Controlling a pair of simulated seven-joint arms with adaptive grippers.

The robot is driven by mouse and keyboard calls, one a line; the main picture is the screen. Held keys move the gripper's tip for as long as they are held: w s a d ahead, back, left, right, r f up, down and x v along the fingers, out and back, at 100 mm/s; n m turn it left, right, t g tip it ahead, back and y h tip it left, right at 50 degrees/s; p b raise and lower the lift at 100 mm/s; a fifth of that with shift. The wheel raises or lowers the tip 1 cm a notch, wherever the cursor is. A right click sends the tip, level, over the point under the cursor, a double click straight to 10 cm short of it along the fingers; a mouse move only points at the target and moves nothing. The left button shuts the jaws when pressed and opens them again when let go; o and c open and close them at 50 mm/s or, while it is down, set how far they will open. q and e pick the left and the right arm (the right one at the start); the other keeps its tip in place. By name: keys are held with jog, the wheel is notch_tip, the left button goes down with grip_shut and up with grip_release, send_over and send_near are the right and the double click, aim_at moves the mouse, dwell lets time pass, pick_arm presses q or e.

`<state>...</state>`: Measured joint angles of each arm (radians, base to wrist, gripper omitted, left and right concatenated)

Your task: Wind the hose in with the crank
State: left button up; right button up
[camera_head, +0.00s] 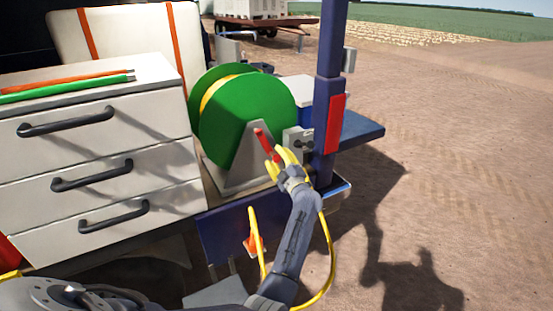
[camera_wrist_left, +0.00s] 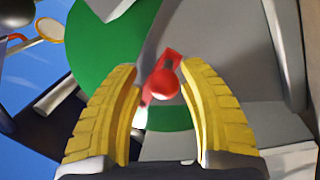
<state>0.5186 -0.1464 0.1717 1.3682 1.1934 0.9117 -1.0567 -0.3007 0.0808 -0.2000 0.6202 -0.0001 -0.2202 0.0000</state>
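The hose reel (camera_head: 245,112) has green discs, with yellow hose (camera_head: 212,92) between them. Its red crank (camera_head: 264,141) is on the side facing me. My left gripper (camera_head: 279,158) is at the crank, its yellow fingers spread. In the left wrist view the crank's round red knob (camera_wrist_left: 166,84) sits between the fingertips, with gaps showing on both sides. A yellow hose length (camera_head: 330,262) curves below my left forearm. Another yellow piece (camera_head: 256,236) rises beside an orange-red part (camera_head: 252,246). My right gripper is not in view.
A white drawer cabinet (camera_head: 95,150) with dark handles stands left of the reel, with orange and green rods (camera_head: 70,84) on top. A blue post (camera_head: 328,80) with a red panel rises close to the right of the gripper. Open dirt ground lies right.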

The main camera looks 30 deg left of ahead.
pick_arm(q)
jog(key=shift+o, duration=0.9)
jog(key=shift+f, duration=0.1)
notch_tip(320, 180, up, 9)
jog(key=shift+f, duration=0.1)
jog(key=shift+r, duration=0.65)
